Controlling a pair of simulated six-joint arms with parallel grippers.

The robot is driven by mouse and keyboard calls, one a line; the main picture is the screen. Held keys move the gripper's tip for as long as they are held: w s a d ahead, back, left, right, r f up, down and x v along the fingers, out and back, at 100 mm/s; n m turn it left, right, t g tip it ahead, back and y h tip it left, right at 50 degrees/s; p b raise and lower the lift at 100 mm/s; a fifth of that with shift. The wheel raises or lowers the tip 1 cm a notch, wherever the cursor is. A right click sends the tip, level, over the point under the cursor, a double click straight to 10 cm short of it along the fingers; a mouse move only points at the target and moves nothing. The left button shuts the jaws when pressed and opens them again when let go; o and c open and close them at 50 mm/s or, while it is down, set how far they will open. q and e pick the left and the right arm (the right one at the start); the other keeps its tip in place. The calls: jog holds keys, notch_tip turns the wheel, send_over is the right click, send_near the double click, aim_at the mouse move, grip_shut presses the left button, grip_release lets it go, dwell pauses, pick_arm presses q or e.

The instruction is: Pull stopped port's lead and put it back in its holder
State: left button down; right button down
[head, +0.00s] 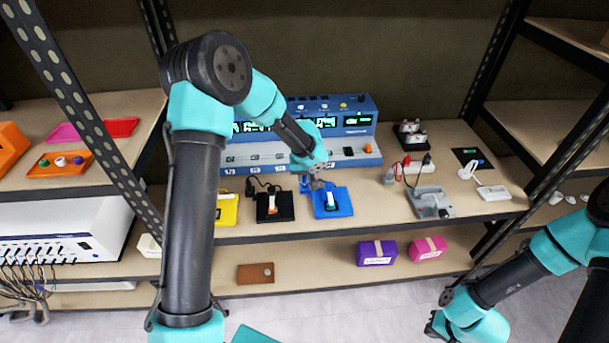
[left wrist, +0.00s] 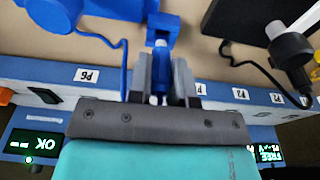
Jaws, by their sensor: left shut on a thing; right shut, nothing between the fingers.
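My left gripper (head: 313,183) is shut on a blue lead plug (left wrist: 160,62) just in front of the console, above the back of the blue pad. The plug stands between the two grey fingers in the left wrist view, with a thin blue cable (left wrist: 123,62) beside it. The blue pad (head: 345,207) lies on the shelf and carries a small white-topped item. The blue console (head: 365,103) behind has lit green screens and a labelled port strip (left wrist: 215,90). My right gripper (head: 435,325) is shut and empty at the lower right, far from the leads.
A black pad (head: 286,207) with a black lead and a yellow pad (head: 228,210) lie left of the blue pad. A grey device (head: 430,200) and a white stand (head: 494,192) are to the right. Purple (head: 376,253) and pink (head: 428,248) boxes sit on the lower shelf.

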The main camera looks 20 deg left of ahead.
pick_arm(q)
jog(key=shift+f, duration=1.2)
dwell(0.3)
jog(key=c, duration=1)
grip_release()
jog(key=shift+o, duration=0.2)
jog(key=shift+r, duration=0.1)
notch_tip(320, 180, up, 17)
jog(key=s+d, duration=0.1)
jog(key=s, duration=0.1)
jog(key=shift+s+d, duration=0.15)
